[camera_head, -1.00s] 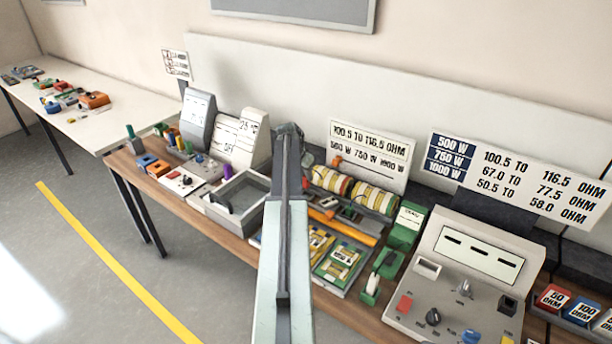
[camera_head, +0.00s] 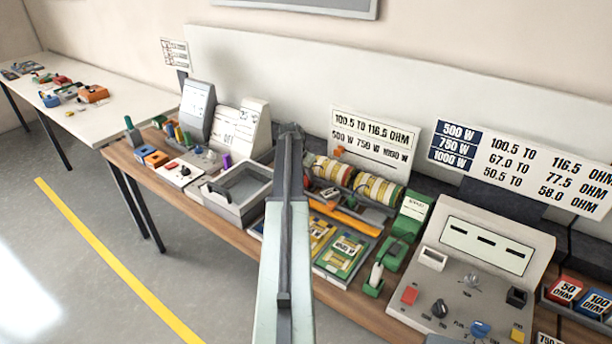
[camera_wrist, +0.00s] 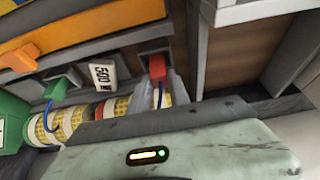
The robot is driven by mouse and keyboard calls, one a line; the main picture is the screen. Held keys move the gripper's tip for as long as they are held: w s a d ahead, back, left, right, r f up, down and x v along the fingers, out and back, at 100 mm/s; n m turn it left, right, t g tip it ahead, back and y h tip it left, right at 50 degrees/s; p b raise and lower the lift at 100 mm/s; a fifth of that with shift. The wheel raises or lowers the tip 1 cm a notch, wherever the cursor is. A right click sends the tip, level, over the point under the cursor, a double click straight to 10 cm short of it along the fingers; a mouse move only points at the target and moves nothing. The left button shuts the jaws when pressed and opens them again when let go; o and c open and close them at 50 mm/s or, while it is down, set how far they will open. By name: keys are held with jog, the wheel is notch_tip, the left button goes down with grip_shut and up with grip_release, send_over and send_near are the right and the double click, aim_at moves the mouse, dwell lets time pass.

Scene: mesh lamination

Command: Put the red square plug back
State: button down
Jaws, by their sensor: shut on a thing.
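In the wrist view a small red square plug (camera_wrist: 157,67) sits between the tips of my gripper (camera_wrist: 160,88), which is shut on it. The plug is just in front of a dark square opening (camera_wrist: 153,46) in the rack. I cannot tell whether it is touching the opening or partly inside it. In the head view my arm runs up the middle, and the gripper tips and this plug cannot be made out there.
A white 500 W tag (camera_wrist: 103,75) is left of the plug, with banded coils (camera_wrist: 60,125) below. In the head view the coils (camera_head: 378,188) lie right of my arm. A grey tray (camera_head: 222,208) stands left, and a control console (camera_head: 455,275) stands right.

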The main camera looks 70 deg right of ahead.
jog(key=shift+f, duration=0.55)
jog(key=c, duration=1.1)
grip_release()
jog(key=shift+c, duration=0.2)
jog(key=shift+r, duration=0.1)
jog(key=p+v, duration=0.6)
jog(key=v, duration=0.1)
jog(key=shift+r+p, duration=0.3)
jog(key=shift+p, duration=0.1)
jog(key=shift+a, duration=0.15)
